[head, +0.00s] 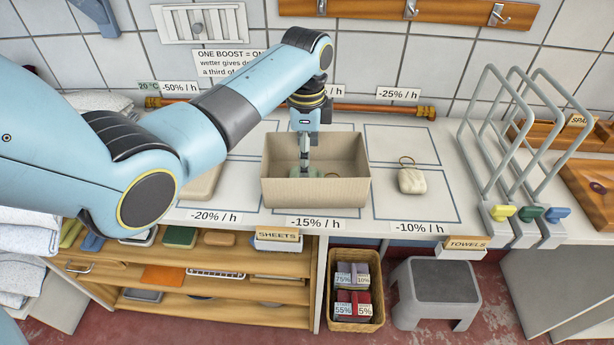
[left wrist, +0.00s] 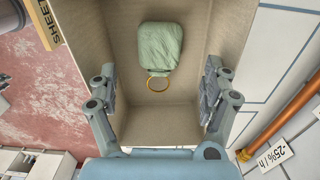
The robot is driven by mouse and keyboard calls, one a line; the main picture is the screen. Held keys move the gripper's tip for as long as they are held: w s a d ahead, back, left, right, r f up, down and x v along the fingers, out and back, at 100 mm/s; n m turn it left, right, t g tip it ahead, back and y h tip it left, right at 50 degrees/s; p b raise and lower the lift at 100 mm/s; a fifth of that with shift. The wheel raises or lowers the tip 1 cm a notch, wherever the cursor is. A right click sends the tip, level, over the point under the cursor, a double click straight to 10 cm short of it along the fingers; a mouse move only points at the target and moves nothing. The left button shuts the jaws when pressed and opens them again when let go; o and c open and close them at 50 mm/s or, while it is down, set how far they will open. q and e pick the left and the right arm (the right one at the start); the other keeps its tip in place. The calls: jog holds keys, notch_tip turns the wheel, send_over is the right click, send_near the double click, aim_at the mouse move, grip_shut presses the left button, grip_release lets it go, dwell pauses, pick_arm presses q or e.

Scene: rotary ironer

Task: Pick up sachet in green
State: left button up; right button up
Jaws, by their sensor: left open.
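The green sachet (left wrist: 161,46) lies on the floor of a beige open box (left wrist: 185,115), with a tan ring at its near end in the left wrist view. My left gripper (left wrist: 159,84) is open and empty, its fingers apart to either side of the ring, with the sachet beyond it. In the head view the left gripper (head: 305,163) reaches down into the box (head: 315,191). There the sachet (head: 312,172) is mostly hidden behind the gripper and the box's front wall. My right gripper is not in view.
A cream sachet with a ring (head: 411,180) lies on the counter right of the box. The box walls stand close around the left gripper. Grey rails (head: 520,150) stand at right. A basket (head: 356,318) and a grey stool (head: 434,283) stand below.

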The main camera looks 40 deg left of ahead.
pick_arm(q)
notch_tip(320, 180, down, 5)
jog(key=shift+f, duration=0.1)
jog(key=shift+c, duration=0.4)
jog(key=c, duration=1)
notch_tip(320, 180, up, 10)
jog(key=shift+r, duration=0.1)
